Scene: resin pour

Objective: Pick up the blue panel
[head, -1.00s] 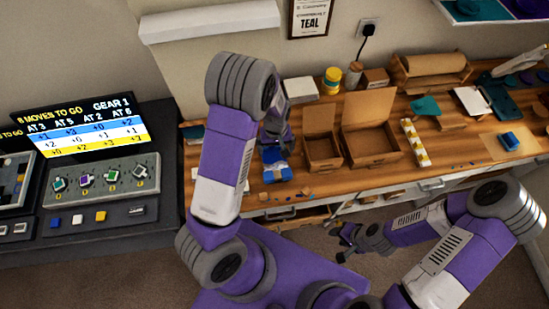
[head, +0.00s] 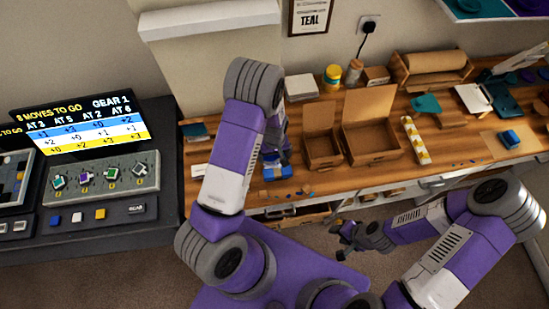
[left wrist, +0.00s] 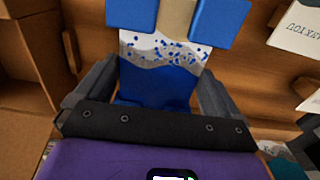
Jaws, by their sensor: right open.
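A blue piece (left wrist: 157,82), with a pale band speckled blue across it, fills the middle of the left wrist view. It seems to be the blue panel, though its full shape does not show. My left gripper (left wrist: 160,78) has one finger on each side of it. The fingertips lie close to its sides; contact is unclear. In the head view, blue (head: 277,172) shows on the workbench under my left gripper (head: 276,158), whose fingers are mostly hidden by the arm. My right gripper (head: 341,240) is open and empty in front of the bench.
Two open cardboard boxes (head: 323,149) (head: 371,146) stand just right of my left gripper. Another blue object (head: 509,138) lies at the far right of the workbench (head: 450,152). A console with a screen (head: 85,127) stands at the left. Small blue bits lie near the bench's front edge.

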